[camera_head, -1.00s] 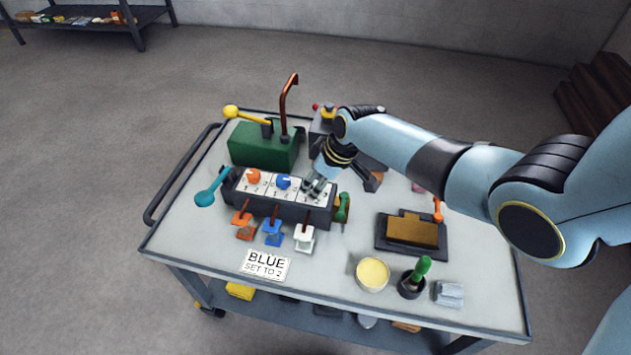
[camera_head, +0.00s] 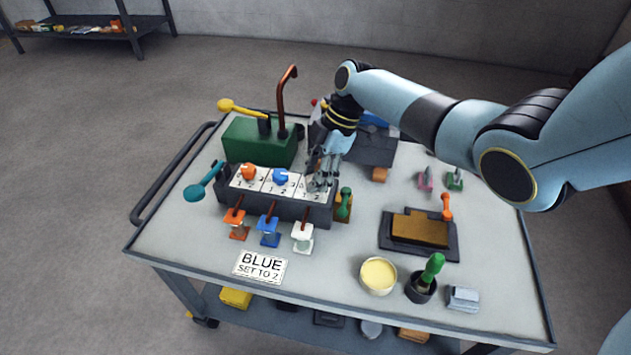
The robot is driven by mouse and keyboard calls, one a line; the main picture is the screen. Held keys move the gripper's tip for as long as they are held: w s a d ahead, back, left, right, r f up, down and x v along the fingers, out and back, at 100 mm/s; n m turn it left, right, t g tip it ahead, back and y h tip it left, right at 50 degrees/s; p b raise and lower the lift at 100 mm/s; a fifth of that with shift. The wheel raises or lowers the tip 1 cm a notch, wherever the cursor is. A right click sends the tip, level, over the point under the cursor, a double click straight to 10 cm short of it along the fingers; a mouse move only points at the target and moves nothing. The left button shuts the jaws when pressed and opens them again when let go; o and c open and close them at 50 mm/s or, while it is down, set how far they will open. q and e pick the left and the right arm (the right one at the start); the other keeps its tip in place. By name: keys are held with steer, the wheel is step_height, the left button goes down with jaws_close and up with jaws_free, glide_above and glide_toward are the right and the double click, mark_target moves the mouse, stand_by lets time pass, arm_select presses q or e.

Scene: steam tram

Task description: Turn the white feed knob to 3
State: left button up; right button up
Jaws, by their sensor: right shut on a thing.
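The dark feed block (camera_head: 284,206) stands on the cart top with three white number plates. An orange knob (camera_head: 248,172) and a blue knob (camera_head: 281,177) sit on the left and middle plates. My right gripper (camera_head: 321,180) is over the right plate (camera_head: 309,195), pointing down, and is shut on the white feed knob, which it hides almost wholly. I cannot read where the white knob points. My left gripper is not in view.
A green box (camera_head: 258,146) with a yellow lever and copper pipe stands behind the block. Orange, blue and white valves (camera_head: 303,236) stand in front. A sign (camera_head: 261,266) reads "BLUE SET TO 2". A brown-filled tray (camera_head: 419,230) and a cream bowl (camera_head: 378,275) stand right.

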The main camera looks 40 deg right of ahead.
steer(key=n+g+b, duration=0.1)
steer(key=n, duration=0.1)
steer(key=n+g+b, duration=0.1)
steer(key=n+b, duration=0.1)
steer(key=n, duration=0.1)
steer(key=shift+w+f+n+b, duration=0.15)
steer(key=shift+f+n+b, duration=0.05)
steer(key=shift+n+b, duration=0.1)
steer(key=n+g+b, duration=0.1)
steer(key=n, duration=0.1)
steer(key=n+g+b, duration=0.1)
steer(key=n, duration=0.1)
steer(key=shift+r+n+h, duration=0.15)
steer(key=shift+n+h, duration=0.15)
steer(key=shift+h, duration=0.1)
steer(key=o, duration=1.1)
steer(key=shift+o, duration=0.2)
steer(key=shift+w+r, duration=0.15)
steer(key=shift+r, duration=0.05)
steer(key=v, duration=0.7)
